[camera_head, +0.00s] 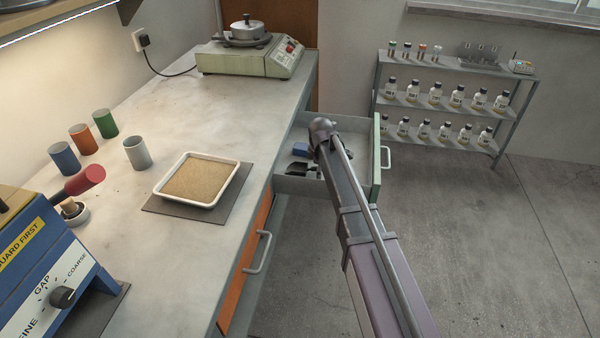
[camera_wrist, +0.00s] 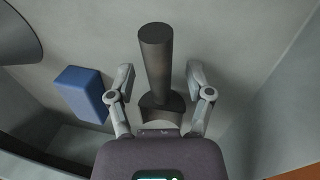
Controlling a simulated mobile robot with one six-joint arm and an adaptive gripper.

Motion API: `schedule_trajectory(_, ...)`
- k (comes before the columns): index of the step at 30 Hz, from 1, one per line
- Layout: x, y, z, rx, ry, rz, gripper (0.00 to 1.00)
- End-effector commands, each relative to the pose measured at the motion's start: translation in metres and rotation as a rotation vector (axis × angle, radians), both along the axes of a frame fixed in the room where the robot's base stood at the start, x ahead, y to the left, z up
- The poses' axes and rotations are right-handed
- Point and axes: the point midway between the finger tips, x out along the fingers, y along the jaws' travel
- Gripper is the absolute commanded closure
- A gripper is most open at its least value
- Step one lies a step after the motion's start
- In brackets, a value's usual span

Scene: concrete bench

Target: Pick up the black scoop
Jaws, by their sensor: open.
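The black scoop (camera_wrist: 155,60) lies in the open drawer, its thick dark handle pointing to the top of the wrist view. Its lower part runs down between my fingers and partly behind my gripper's body. My gripper (camera_wrist: 162,76) is open, with one finger on each side of the scoop and visible gaps to both. In the head view, a black shape (camera_head: 298,168) in the drawer may be part of the scoop; my arm hides much of that spot and my gripper.
A blue block (camera_wrist: 82,92) lies left of my left finger. The drawer (camera_head: 352,124) has walls close around. A dark rounded shape fills the wrist view's top left corner.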

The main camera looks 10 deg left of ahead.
Motion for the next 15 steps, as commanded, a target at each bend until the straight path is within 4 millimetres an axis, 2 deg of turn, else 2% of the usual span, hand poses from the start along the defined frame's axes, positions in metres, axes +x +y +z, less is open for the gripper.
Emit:
schedule_trajectory(10, 0.0003, -0.0005, 0.0002, 0.0, 0.0, -0.001, 0.33)
schedule_trajectory(11, 0.0003, -0.0005, 0.0002, 0.0, 0.0, -0.001, 0.36)
schedule_trajectory(15, 0.0003, -0.0005, 0.0001, 0.0, 0.0, -0.001, 0.78)
